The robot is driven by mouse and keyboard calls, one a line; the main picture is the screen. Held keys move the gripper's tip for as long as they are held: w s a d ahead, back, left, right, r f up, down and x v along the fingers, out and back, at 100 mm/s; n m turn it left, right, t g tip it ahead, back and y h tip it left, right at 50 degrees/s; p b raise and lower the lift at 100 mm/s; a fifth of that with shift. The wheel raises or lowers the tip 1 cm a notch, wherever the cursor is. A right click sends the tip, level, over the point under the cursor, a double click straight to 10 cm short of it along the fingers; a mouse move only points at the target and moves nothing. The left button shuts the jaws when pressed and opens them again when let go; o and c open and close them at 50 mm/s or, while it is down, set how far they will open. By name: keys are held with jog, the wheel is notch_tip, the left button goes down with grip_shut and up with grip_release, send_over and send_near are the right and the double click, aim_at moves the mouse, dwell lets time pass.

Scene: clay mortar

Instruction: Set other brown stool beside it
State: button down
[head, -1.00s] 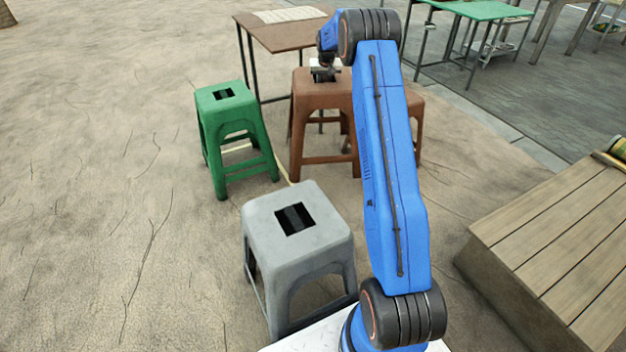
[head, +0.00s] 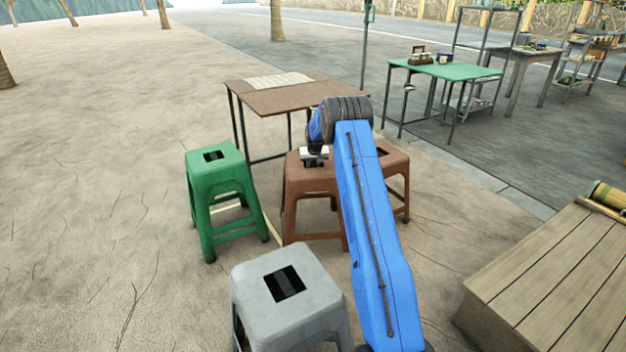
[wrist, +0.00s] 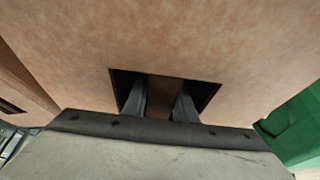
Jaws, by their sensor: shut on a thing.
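Two brown stools stand side by side in the head view. The left one (head: 296,181) is under my gripper (head: 314,158). The right one (head: 396,160) is partly hidden behind my blue arm. In the wrist view my two fingers (wrist: 160,103) reach into the square hole of the left stool's brown seat (wrist: 190,40) and are shut on it. Part of the other brown stool (wrist: 22,90) shows at the left edge there. The held stool is upright; I cannot tell whether its feet touch the ground.
A green stool (head: 216,172) stands left of the held stool, close by. A grey stool (head: 318,300) stands in front. A brown table (head: 320,97) is behind, a green table (head: 450,70) back right. A wooden platform (head: 560,270) is at the right. Sandy ground at left is clear.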

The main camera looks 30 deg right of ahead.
jog(key=shift+f, duration=2.55)
jog(key=c, duration=1.4)
grip_release()
jog(key=shift+c, duration=0.2)
